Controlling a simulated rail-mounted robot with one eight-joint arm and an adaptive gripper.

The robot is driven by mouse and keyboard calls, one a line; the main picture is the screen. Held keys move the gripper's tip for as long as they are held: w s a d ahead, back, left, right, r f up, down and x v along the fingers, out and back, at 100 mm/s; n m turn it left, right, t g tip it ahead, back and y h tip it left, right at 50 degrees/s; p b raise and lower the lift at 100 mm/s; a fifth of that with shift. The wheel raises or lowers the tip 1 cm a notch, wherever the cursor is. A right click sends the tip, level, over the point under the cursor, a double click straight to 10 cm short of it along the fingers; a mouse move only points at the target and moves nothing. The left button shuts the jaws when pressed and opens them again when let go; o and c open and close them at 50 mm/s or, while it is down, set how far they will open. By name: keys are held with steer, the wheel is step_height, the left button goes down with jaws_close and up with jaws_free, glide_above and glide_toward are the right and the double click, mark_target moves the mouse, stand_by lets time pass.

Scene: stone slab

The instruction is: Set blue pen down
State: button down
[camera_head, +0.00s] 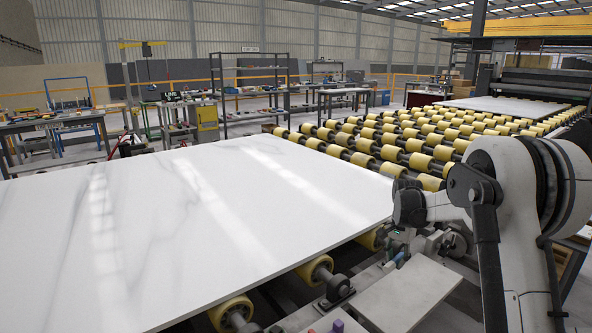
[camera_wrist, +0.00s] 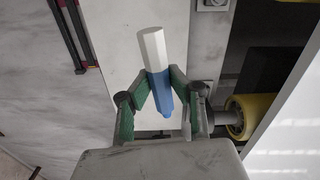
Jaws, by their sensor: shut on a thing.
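The blue pen (camera_wrist: 154,60), with a white upper part and a blue lower part, is between the green fingers of my gripper (camera_wrist: 160,84) in the wrist view. The fingers are shut on its blue part, and the pen is slightly tilted in the picture. Behind it is a pale flat panel; I cannot tell whether the pen touches it. In the head view my arm reaches down beside the slab's right corner.
A large white marble slab (camera_head: 190,225) lies on yellow rollers (camera_head: 313,270) at left. A pale flat panel (camera_head: 405,290) lies beside the conveyor at the front, with a small purple object (camera_head: 338,326) near its left end. In the wrist view a yellow roller (camera_wrist: 248,116) is right of the gripper.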

mark_target(376, 315)
steer(key=s+a+f+n, duration=0.1)
steer(key=s+a, duration=0.1)
steer(key=s, duration=0.1)
steer(key=s+a+f+n, duration=0.2)
steer(key=s+a, duration=0.1)
steer(key=s+a+f+n, duration=0.1)
steer(key=s+a, duration=0.1)
steer(key=s, duration=0.2)
steer(key=shift+a+f+n, duration=0.25)
steer(key=shift+f+n, duration=0.15)
steer(key=s+a+f+n, duration=0.3)
steer(key=s+a+n, duration=0.1)
steer(key=s, duration=0.7)
steer(key=shift+a+f+n, duration=0.15)
steer(key=shift+a+n, duration=0.15)
steer(key=shift+a, duration=0.1)
